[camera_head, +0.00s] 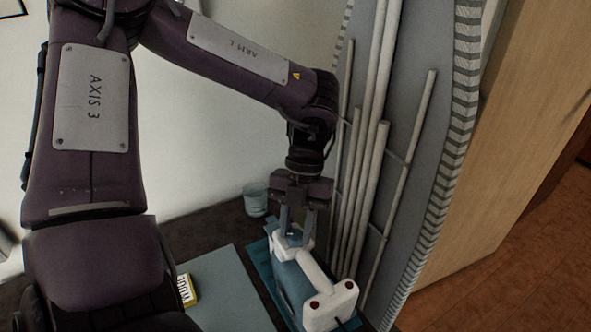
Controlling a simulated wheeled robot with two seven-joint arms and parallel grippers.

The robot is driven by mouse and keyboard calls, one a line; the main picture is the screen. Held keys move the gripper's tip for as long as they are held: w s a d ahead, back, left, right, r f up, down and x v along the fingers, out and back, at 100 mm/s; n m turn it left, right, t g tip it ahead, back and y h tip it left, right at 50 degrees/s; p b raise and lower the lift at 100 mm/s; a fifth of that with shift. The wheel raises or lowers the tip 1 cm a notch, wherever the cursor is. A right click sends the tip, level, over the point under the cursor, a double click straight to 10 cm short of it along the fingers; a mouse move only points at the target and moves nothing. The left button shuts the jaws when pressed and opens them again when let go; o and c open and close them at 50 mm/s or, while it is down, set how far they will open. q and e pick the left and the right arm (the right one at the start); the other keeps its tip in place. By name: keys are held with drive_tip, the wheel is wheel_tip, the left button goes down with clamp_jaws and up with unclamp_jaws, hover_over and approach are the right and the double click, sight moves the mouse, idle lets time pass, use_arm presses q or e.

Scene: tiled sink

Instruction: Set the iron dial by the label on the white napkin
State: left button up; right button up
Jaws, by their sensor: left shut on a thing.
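A white and pale blue iron (318,303) rests on a teal mat (258,262) at the bottom centre. Two red dots show on the near end of its white handle. My left gripper (293,240) points down over the far end of the iron. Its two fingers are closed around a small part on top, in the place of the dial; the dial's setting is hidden. A yellow and white label (187,290) with black letters, seemingly "WOOL", shows beside my arm, partly covered. I cannot make out a white napkin. My right gripper is out of view.
A pale blue-grey flat surface (230,290) lies left of the iron. A small light cup (255,200) stands behind it. A folded ironing board (420,150) with white tubular legs (362,190) stands close on the right, beside a wooden panel (520,130).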

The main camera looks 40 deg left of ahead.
use_arm(q)
drive_tip(key=shift+m, duration=0.7)
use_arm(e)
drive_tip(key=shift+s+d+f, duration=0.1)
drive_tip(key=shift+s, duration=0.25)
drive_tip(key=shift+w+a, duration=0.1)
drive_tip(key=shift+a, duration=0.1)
use_arm(q)
drive_tip(key=o, duration=1)
drive_tip(key=shift+y, duration=0.3)
drive_tip(key=v, duration=0.4)
drive_tip(key=shift+w+r, duration=0.25)
drive_tip(key=shift+r, duration=0.1)
drive_tip(key=p+v, duration=0.1)
drive_tip(key=v, duration=0.2)
drive_tip(key=shift+a, duration=0.1)
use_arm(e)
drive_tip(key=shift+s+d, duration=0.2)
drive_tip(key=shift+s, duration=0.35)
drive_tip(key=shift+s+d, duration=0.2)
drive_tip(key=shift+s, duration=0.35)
